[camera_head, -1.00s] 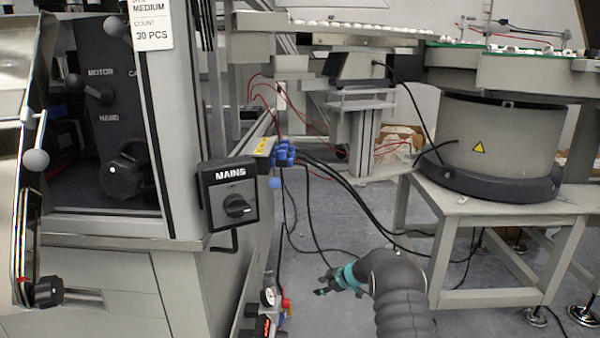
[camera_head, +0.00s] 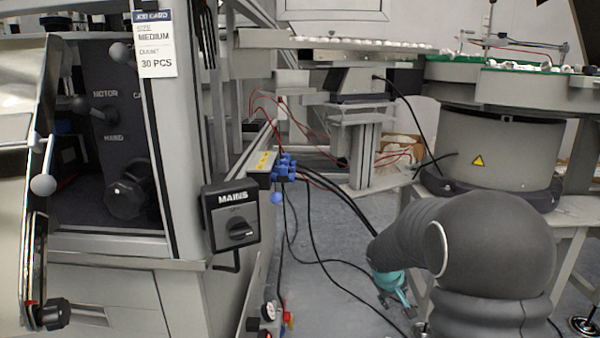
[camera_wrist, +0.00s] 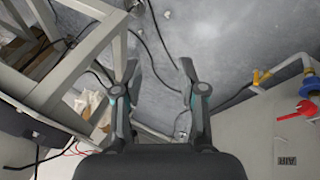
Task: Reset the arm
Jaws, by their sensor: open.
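My gripper (camera_wrist: 160,88) shows in the wrist view with its two dark fingers spread apart and nothing between them. Grey floor and black cables lie beyond the fingertips. In the head view my grey arm is bent at the lower right, in front of the bowl feeder's stand. The teal part of my gripper (camera_head: 393,287) shows below the bend, low over the floor; its fingertips are hard to make out there.
A cabinet with a MAINS switch (camera_head: 231,215) stands at left. A bowl feeder (camera_head: 495,150) sits on a grey stand at right. Cables (camera_head: 325,215) hang between them.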

